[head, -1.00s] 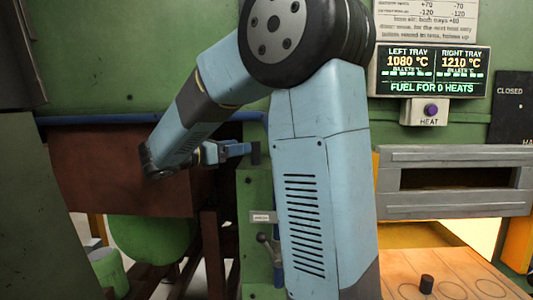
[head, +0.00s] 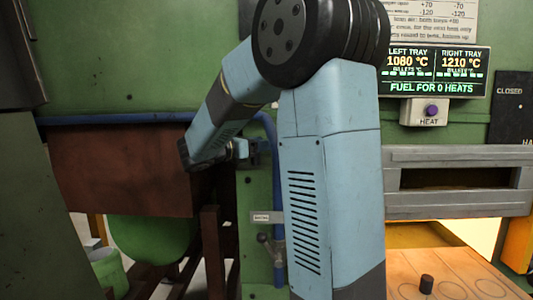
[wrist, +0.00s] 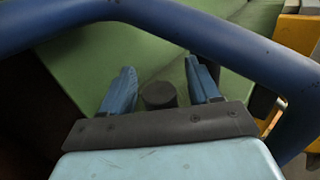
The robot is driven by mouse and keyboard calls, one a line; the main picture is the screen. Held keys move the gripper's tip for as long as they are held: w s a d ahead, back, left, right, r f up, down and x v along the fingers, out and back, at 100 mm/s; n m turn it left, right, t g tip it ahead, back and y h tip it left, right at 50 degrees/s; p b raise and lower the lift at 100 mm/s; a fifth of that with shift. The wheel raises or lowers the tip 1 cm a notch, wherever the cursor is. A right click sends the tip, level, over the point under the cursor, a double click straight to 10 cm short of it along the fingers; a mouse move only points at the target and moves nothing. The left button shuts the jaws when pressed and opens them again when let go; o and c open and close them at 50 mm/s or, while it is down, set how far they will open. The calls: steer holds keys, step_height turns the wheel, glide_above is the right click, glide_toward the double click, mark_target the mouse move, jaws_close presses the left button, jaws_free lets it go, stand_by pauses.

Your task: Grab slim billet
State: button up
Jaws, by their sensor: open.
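A small dark upright cylinder (head: 426,284) stands on the tan board marked with circles at the lower right of the head view. It could be the slim billet, but I cannot confirm that. My gripper (head: 258,148) is far to its left, beside the green post, empty as far as I can see. In the wrist view my gripper (wrist: 162,88) has its two blue fingers spread. A dark round-ended thing (wrist: 159,95) shows between them; I cannot tell what it is or whether it touches the fingers.
A blue pipe (head: 273,150) bends close by my gripper and crosses the wrist view (wrist: 190,22). A lever (head: 268,245) is on the green post. A furnace opening (head: 450,178) lies at right, below a lit display (head: 433,72) and the HEAT button (head: 431,111).

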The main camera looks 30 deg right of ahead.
jaws_close()
stand_by(0.5)
